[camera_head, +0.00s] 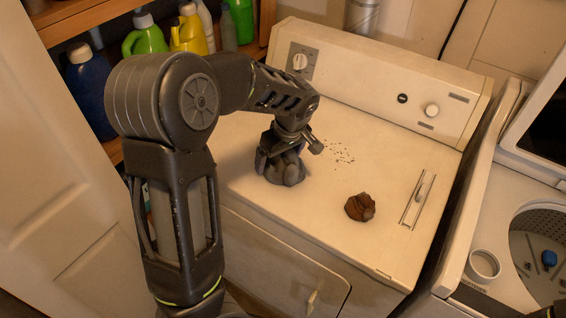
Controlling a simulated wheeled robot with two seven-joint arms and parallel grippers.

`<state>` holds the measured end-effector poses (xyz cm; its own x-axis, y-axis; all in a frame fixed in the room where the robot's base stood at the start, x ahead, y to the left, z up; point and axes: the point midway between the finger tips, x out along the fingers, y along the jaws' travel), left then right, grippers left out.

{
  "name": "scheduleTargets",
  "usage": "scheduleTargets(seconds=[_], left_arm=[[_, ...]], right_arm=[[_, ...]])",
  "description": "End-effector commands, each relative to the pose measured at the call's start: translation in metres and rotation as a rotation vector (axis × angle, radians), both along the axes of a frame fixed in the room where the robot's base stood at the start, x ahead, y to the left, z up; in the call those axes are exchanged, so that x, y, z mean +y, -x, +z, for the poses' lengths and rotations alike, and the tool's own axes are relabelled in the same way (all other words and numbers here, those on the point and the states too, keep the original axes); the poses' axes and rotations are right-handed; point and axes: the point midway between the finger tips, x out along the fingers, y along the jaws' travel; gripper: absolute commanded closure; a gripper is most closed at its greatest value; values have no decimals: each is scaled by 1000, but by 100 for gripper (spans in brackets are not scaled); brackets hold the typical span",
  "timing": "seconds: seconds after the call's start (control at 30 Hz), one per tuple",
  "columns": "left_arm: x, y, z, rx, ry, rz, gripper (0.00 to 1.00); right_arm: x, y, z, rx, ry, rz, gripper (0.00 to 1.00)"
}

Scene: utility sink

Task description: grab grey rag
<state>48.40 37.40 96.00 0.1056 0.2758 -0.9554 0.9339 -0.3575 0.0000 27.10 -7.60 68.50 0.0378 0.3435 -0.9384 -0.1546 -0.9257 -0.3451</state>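A crumpled grey rag (289,174) lies on the white top of the dryer (340,245), left of its middle. My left gripper (280,158) points down right at the rag, with its fingers at or around the cloth. The fingers blend with the dark cloth, so I cannot tell whether they are shut on it. The rag seems to rest on the dryer top. My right gripper is not in view.
A crumpled brown cloth (361,207) lies to the right on the dryer top, with dark specks (340,152) behind it. The control panel (390,85) rises at the back. An open washer (490,215) stands at right. Bottles (150,38) fill shelves at upper left.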

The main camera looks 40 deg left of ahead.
Motion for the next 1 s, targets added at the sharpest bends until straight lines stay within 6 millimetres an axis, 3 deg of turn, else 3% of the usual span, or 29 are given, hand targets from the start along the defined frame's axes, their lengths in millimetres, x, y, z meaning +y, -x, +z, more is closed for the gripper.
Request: scheduleTargets(seconds=[0.57, 0.83, 1.0], left_arm=[[0, 0, 0, 0, 0, 0, 52], [0, 0, 2, -1, -1, 0, 53], [0, -2, 16, -5, 0, -1, 53]], right_arm=[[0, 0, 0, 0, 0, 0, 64], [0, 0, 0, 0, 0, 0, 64], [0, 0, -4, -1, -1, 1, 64]])
